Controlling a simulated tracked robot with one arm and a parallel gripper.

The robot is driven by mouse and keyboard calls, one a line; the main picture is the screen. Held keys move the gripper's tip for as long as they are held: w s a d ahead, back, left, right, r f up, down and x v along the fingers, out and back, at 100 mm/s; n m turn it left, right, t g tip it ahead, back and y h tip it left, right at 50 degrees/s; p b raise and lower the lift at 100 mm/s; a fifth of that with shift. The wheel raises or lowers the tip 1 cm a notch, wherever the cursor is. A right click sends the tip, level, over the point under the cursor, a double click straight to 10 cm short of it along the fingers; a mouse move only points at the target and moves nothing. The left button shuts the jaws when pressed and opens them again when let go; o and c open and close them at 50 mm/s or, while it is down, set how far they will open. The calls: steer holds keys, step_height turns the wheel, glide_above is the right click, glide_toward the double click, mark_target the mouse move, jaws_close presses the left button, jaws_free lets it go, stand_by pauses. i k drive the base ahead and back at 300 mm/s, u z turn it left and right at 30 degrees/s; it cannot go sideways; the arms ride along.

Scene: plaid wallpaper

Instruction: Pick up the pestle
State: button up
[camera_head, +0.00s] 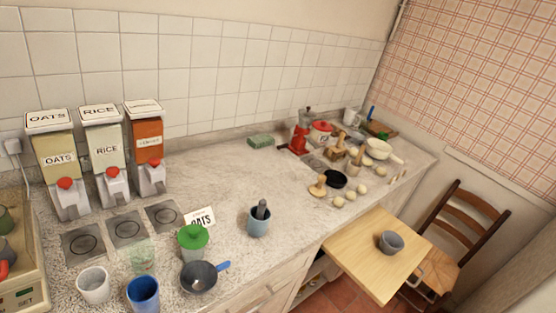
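A dark grey pestle (262,209) stands nearly upright in a blue-grey cup-shaped mortar (258,225) on the speckled counter, near its front edge. The pestle's upper end sticks out above the rim, and its lower end is hidden inside. My gripper does not show in this view, so its opening and its place relative to the pestle cannot be seen.
Left of the mortar are a green-lidded jar (194,242), a blue-handled pan (200,278), a blue cup (143,293) and dispensers (106,150). Several kitchen items crowd the right. A wooden table (370,265) holds a grey bowl (391,242).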

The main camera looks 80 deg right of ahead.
mark_target(262, 203)
steer(key=z, duration=0.5)
steer(key=i, duration=0.9)
steer(key=z, duration=0.6)
steer(key=k, duration=0.75)
steer(key=z, duration=0.2)
steer(key=i, duration=0.8)
steer(key=u, duration=0.1)
